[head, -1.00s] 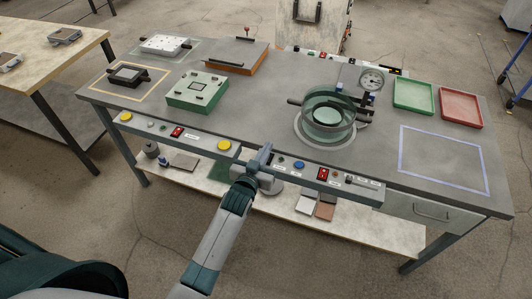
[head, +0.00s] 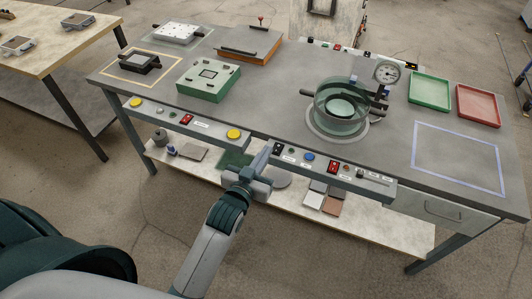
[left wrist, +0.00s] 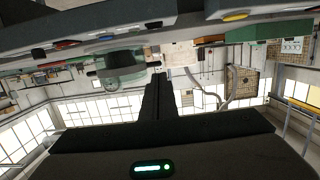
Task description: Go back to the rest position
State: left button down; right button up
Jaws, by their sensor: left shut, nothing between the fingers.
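My left gripper (head: 263,160) is in front of the workbench's front edge, beside the control strip. Its fingers are shut with nothing between them. In the left wrist view the closed fingers of this gripper (left wrist: 159,80) point away at the middle, and the surroundings appear upside down. My right gripper is not in view.
The workbench (head: 260,100) carries a glass vessel (head: 340,115) with a gauge (head: 387,72), a green box (head: 208,84), a green tray (head: 430,90) and a red tray (head: 479,105). Control strips with buttons (head: 234,134) line its front. A lower shelf (head: 370,225) holds small items.

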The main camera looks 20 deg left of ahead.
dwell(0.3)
pick_arm(q)
jog(key=s+f+g, duration=0.2)
jog(key=s+f, duration=0.2)
jog(key=f, duration=0.8)
jog(key=s+d+f+m+g+b, duration=0.1)
jog(key=s+f+g, duration=0.3)
jog(key=f, duration=0.9)
jog(key=s+f+g, duration=0.1)
jog(key=s+f, duration=0.4)
jog(key=f, duration=0.7)
jog(key=s+a+f+g, duration=0.2)
jog(key=s+f+g, duration=0.2)
jog(key=s+f, duration=1.1)
jog(key=s+a+f+g, duration=0.2)
jog(key=s+f, duration=0.1)
jog(key=s, duration=0.8)
jog(key=s+a+f+m+g+b, duration=0.1)
jog(key=s+f, duration=0.3)
jog(key=s, duration=0.6)
jog(key=shift+s+a+g+y, duration=0.35)
jog(key=shift+a+g, duration=0.25)
jog(key=shift+a, duration=0.2)
jog(key=shift+a, duration=0.1)
